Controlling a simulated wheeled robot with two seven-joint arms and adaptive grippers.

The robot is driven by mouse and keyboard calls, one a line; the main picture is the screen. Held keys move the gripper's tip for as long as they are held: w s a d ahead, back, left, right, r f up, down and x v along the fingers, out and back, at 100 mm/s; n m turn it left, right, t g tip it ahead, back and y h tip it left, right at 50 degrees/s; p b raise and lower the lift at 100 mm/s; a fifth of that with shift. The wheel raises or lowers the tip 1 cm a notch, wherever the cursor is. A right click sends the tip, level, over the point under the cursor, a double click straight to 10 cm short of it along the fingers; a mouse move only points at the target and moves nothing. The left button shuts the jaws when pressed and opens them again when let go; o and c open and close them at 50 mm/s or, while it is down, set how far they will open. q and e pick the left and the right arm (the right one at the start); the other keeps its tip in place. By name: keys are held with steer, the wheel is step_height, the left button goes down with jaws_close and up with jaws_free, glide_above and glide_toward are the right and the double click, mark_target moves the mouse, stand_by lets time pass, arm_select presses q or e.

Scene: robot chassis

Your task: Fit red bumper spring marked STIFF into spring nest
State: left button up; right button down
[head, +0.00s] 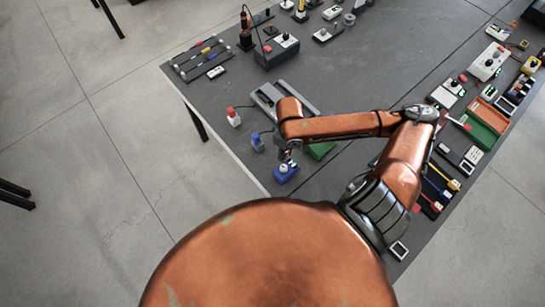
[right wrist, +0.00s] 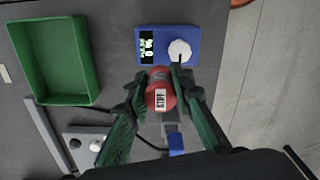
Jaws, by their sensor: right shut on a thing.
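The red bumper spring (right wrist: 160,90) shows in the right wrist view with a white label reading STIFF facing the camera. My right gripper (right wrist: 161,84) is shut on it, with one dark green finger on each side. The spring is beside a blue box (right wrist: 194,37) with a white round knob and a small lit display; I cannot tell whether they touch. In the head view my right gripper (head: 287,154) is just above the blue box (head: 287,174) near the table's edge; the spring is not clear there. I cannot pick out the spring nest for sure. My left gripper is not in view.
A green tray (right wrist: 63,60) lies left in the right wrist view. A grey slotted fixture (head: 266,101), a red-topped bottle (head: 233,117) and a blue-topped bottle (head: 257,142) stand near my right arm. Several devices line the right side. Bare table (head: 365,75) lies beyond the arm.

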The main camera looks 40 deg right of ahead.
steer(key=b, duration=0.1)
glide_above(274, 160)
step_height(274, 160, down, 6)
steer(key=shift+s+r, duration=0.15)
steer(key=f, duration=0.3)
steer(key=shift+w+f+b, duration=0.15)
steer(key=shift+w+b, duration=0.05)
steer(key=shift+b, duration=0.1)
steer(key=shift+f, duration=0.1)
steer(key=shift+f, duration=0.15)
steer(key=c, duration=1.7)
jaws_free()
